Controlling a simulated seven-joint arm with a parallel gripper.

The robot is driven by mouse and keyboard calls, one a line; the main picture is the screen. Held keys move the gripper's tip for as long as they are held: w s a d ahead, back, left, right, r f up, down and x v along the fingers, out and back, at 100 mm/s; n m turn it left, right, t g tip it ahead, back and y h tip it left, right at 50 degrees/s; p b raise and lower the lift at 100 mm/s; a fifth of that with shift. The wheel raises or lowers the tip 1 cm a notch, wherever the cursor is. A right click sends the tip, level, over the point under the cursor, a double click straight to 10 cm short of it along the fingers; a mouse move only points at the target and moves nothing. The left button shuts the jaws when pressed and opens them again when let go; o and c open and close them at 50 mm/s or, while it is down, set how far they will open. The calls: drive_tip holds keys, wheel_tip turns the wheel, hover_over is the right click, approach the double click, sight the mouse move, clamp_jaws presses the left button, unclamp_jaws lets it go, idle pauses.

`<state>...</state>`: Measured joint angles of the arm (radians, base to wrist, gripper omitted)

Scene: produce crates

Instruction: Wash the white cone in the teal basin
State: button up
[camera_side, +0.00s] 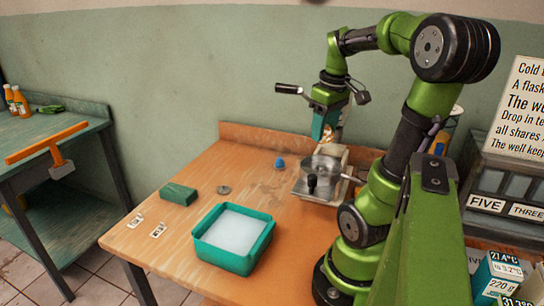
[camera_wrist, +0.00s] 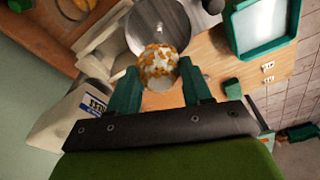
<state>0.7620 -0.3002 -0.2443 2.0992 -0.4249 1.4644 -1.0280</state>
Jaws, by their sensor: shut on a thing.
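My gripper (camera_side: 325,126) is above the metal dish at the back right of the table. In the wrist view its green fingers (camera_wrist: 158,73) are shut on a white thing with orange-brown patches (camera_wrist: 157,60). It is probably the white cone, but its end faces the camera and its full shape does not show. In the side view it (camera_side: 328,134) is small and partly hidden by the fingers. The teal basin (camera_side: 225,262) stands at the table's front, apart from my gripper, with pale whitish contents. The basin also shows at the upper right of the wrist view (camera_wrist: 291,28).
A round metal dish (camera_side: 322,165) on a pale stand lies below my gripper. A green block (camera_side: 178,194), a grey disc (camera_side: 224,190), a small blue thing (camera_side: 280,163) and two white tags (camera_side: 157,231) lie on the table. Bare wood separates dish and basin.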

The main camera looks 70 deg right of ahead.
drive_tip(key=shift+r, duration=0.1)
wheel_tip(320, 180, up, 18)
drive_tip(key=n+y, duration=0.1)
drive_tip(key=n, duration=0.8)
hover_over(237, 242)
drive_tip(key=shift+s+a+f, duration=0.1)
drive_tip(key=shift+a+f, duration=0.15)
drive_tip(key=shift+f, duration=6.65)
drive_tip(key=shift+s+a+f, duration=0.1)
drive_tip(key=shift+a+f, duration=0.1)
drive_tip(key=shift+f, duration=6.65)
drive_tip(key=shift+a+f, duration=0.25)
drive_tip(key=shift+f, duration=6.65)
drive_tip(key=shift+d, duration=0.15)
drive_tip(key=shift+d, duration=0.6)
